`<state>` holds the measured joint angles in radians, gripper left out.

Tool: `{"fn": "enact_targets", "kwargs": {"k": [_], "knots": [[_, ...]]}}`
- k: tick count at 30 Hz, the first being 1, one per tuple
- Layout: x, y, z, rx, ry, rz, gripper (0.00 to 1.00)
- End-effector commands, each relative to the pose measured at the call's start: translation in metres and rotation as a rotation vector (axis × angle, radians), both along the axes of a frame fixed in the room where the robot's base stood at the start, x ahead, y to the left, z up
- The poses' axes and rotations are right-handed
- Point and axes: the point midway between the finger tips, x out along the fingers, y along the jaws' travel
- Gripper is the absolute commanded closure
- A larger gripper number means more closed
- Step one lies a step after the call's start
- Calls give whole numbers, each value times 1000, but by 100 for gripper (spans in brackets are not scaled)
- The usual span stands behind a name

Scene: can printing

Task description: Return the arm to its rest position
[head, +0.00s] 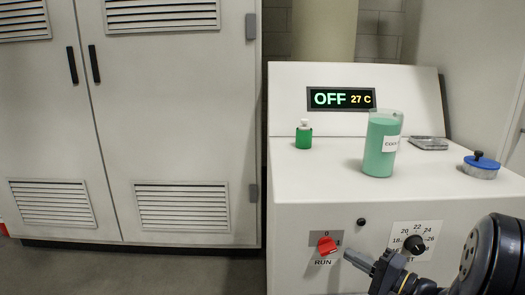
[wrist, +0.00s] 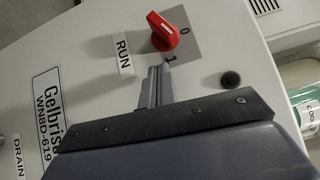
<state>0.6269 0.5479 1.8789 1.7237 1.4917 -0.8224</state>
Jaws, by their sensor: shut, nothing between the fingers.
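My gripper (head: 347,254) is shut and empty in front of the white machine's front panel, just right of the red RUN knob (head: 327,246). The wrist view shows its closed fingers (wrist: 158,72) pointing toward the panel, close to the "1" mark beside the red knob (wrist: 163,31). I cannot tell whether the fingertips touch the panel. My dark arm comes in from the lower right of the head view. The machine's display (head: 341,98) reads OFF and 27 C.
The machine top (head: 335,172) holds a small green bottle (head: 303,137), a tall jar of green liquid (head: 381,148), a flat grey item (head: 428,143) and a blue-lidded tin (head: 481,167). A temperature dial (head: 414,244) sits right of the knob. White cabinets (head: 165,130) stand left.

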Motion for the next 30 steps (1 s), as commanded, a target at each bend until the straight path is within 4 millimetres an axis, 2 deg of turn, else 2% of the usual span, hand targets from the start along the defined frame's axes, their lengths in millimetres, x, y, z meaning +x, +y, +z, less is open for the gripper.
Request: {"fn": "enact_targets", "kwargs": {"k": [1, 5, 7, 19, 24, 30], "knots": [[-2, -1, 8, -15, -1, 0, 100], [-7, -2, 14, -59, -2, 7, 100], [-14, -13, 8, -59, -1, 3, 100], [-59, -58, 8, -58, -3, 4, 100], [-71, -70, 8, -58, -3, 6, 100], [-78, -76, 8, -59, -2, 7, 100]]}}
